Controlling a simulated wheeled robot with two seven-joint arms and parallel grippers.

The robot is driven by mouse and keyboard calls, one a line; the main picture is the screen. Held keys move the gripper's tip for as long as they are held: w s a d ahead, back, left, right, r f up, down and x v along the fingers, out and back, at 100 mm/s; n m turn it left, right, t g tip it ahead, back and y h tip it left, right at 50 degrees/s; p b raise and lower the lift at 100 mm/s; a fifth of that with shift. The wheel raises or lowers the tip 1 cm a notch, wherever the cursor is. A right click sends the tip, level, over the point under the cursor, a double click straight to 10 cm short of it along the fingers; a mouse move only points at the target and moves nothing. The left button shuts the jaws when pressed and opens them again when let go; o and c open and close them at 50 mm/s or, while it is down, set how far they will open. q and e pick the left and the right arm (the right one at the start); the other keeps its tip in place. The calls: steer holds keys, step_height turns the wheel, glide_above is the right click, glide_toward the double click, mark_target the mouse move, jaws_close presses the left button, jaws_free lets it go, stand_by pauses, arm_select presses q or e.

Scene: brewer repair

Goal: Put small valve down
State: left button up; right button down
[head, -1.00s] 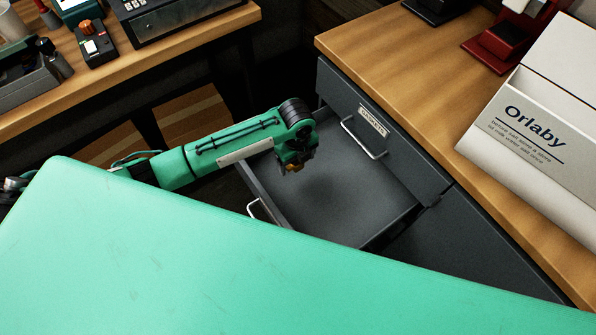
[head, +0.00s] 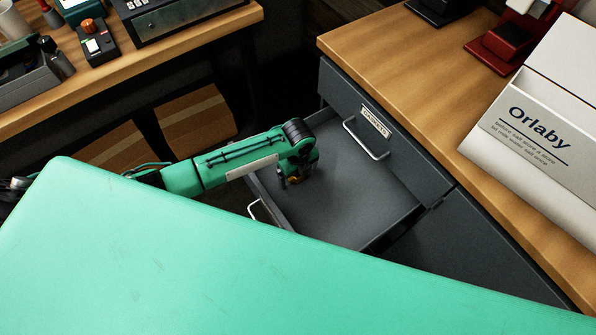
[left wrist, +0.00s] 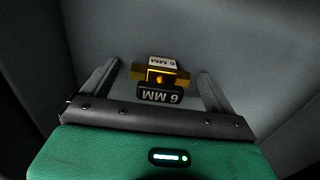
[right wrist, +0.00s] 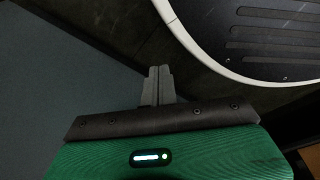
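The small valve (left wrist: 160,78) is brass with black-and-white "6 MM" labels in the left wrist view. It is between the spread fingers of my left gripper (left wrist: 158,88), with a gap on each side. In the head view, my left gripper (head: 292,181) is low inside the open grey drawer (head: 350,205). A small brassy bit of the valve shows at its fingertips. The valve appears to rest on the drawer floor, though contact is hard to see. My right gripper (right wrist: 158,85) has its fingers together and empty, away from the drawer.
A wooden bench (head: 200,45) with tools stands at upper left. The drawer floor right of the gripper is clear.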

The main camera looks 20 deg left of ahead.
arm_select(q)
steer(key=shift+o, duration=0.4)
steer(key=shift+r, duration=0.25)
step_height(320, 180, up, 12)
steer(key=shift+p, duration=0.4)
arm_select(e)
steer(key=shift+s+d+f, duration=0.3)
steer(key=shift+s+f, duration=0.3)
steer(key=shift+f, duration=0.15)
arm_select(q)
steer(key=shift+f, duration=0.1)
arm_select(e)
steer(key=shift+s, duration=0.25)
